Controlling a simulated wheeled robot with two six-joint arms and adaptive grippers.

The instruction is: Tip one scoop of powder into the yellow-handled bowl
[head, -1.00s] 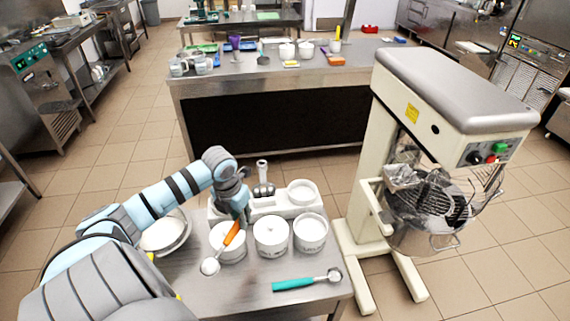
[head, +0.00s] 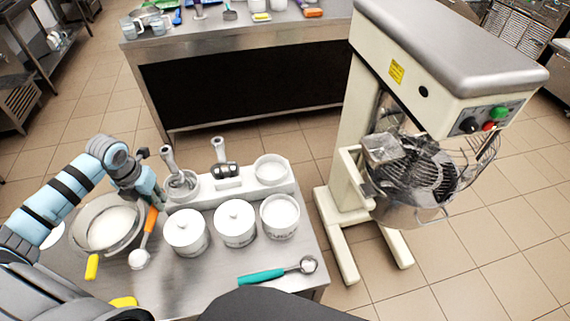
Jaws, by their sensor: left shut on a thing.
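My left gripper (head: 154,202) is shut on the orange handle of a scoop (head: 149,224). The scoop hangs with its round head (head: 139,259) low and toward the front; the head looks filled with white. The metal bowl (head: 82,238) with a yellow handle (head: 92,266) is just left of the scoop, with white content inside. The scoop head appears beside the bowl's right side, not over its opening. My right gripper is not in view.
White tubs stand right of the scoop: left (head: 187,244), middle (head: 235,234) and right (head: 280,228), the last open with white content. A teal-handled scoop (head: 262,276) lies in front. A white stand (head: 225,190) is behind. A large mixer (head: 440,75) stands right.

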